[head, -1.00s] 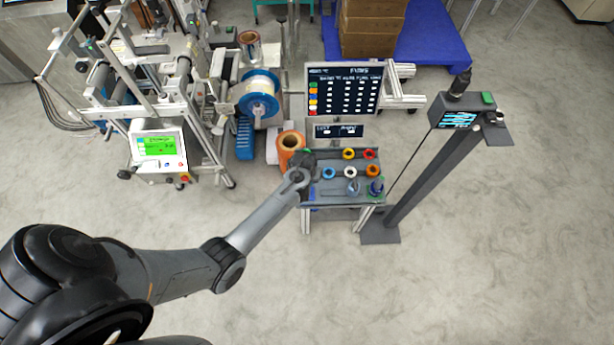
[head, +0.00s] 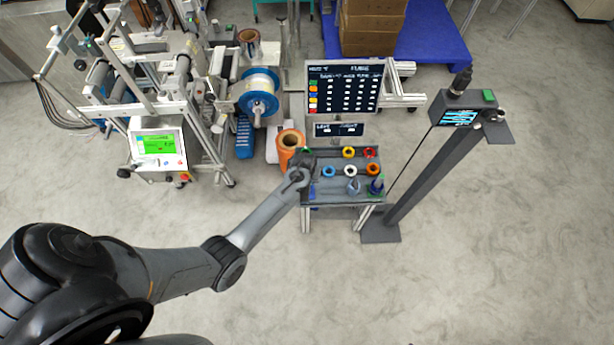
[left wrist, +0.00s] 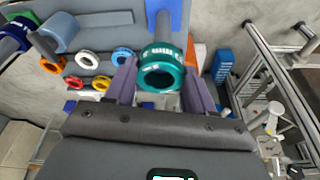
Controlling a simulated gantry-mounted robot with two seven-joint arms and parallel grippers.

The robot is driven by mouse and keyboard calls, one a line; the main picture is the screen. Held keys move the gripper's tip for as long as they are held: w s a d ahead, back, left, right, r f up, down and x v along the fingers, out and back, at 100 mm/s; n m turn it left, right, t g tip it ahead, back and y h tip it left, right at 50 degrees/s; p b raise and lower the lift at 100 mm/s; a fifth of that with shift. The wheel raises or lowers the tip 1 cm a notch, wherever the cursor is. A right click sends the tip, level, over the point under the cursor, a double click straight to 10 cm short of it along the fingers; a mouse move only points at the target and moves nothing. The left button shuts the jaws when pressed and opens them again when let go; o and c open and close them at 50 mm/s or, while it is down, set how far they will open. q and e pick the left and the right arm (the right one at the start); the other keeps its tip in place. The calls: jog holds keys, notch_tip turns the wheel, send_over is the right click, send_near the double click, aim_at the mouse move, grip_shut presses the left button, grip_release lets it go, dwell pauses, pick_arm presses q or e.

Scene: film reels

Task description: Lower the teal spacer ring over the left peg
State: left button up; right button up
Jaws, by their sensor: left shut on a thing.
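The teal spacer ring (left wrist: 161,70) is held between the two fingers of my left gripper (left wrist: 160,88); white lettering shows on its side. In the left wrist view a grey peg (left wrist: 163,24), the left one, stands on a blue base (left wrist: 177,12). The peg meets the ring's upper edge in the picture; I cannot tell whether its tip is inside the ring or behind it. In the head view my left gripper (head: 302,166) is over the left side of the grey table (head: 335,199), and it mostly hides the ring. My right gripper is not in view.
Blue (head: 329,171), white (head: 350,170), orange (head: 373,171), yellow (head: 348,153) and red (head: 370,153) rings lie on the table. Two more pegs with parts on them stand at front right (head: 353,187) (head: 377,186). An orange roll (head: 291,147) stands close left of the table.

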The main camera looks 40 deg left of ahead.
pick_arm(q)
jog(key=shift+f, duration=0.25)
jog(key=shift+f, duration=0.1)
jog(key=shift+f+b, duration=0.65)
jog(key=shift+f, duration=0.35)
dwell(0.3)
jog(key=shift+f+b, duration=0.4)
jog(key=shift+b, duration=0.1)
jog(key=shift+f+b, duration=0.5)
jog(key=shift+f, duration=0.15)
